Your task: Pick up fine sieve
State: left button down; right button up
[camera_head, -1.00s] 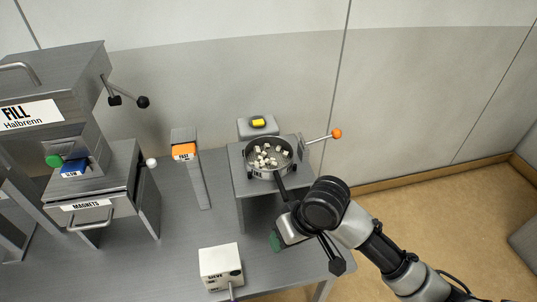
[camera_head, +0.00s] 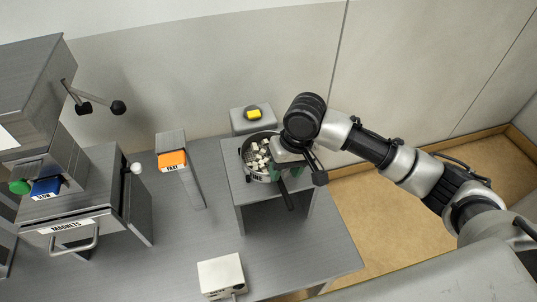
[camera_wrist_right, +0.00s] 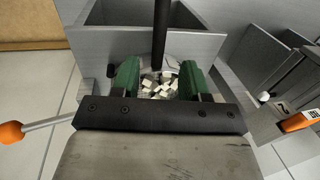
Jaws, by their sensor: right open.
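A round metal sieve pan (camera_head: 247,150) with white cubes in it sits on a grey stand (camera_head: 232,180). A black handle (camera_head: 287,197) reaches from it toward the front of the stand. I cannot read a label that tells whether it is the fine sieve. My right gripper (camera_head: 287,172) is open over the pan's right side and hides part of it. In the right wrist view the green fingers (camera_wrist_right: 160,82) are spread, with the pan's cubes (camera_wrist_right: 160,85) showing between them and the handle (camera_wrist_right: 160,35) beyond. My left gripper is not in view.
A yellow button (camera_head: 254,114) on a grey box stands behind the pan. An orange-labelled post (camera_head: 172,160) and a magnets drawer unit (camera_head: 75,220) stand to the left. A white box (camera_head: 221,275) is at the front. The orange-knobbed lever (camera_wrist_right: 12,133) shows in the wrist view.

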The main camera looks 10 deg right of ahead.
aim_at(281, 181)
jog(key=shift+w+f, duration=0.2)
jog(key=shift+f, duration=0.15)
jog(key=f, duration=0.1)
jog(key=f+p, duration=0.1)
jog(key=f, duration=0.2)
jog(key=shift+s+a+f+p, duration=0.1)
jog(key=shift+a+f+p, duration=0.1)
jog(key=shift+a+p, duration=0.2)
jog(key=shift+f, duration=0.35)
jog(key=shift+c, duration=0.5)
grip_shut()
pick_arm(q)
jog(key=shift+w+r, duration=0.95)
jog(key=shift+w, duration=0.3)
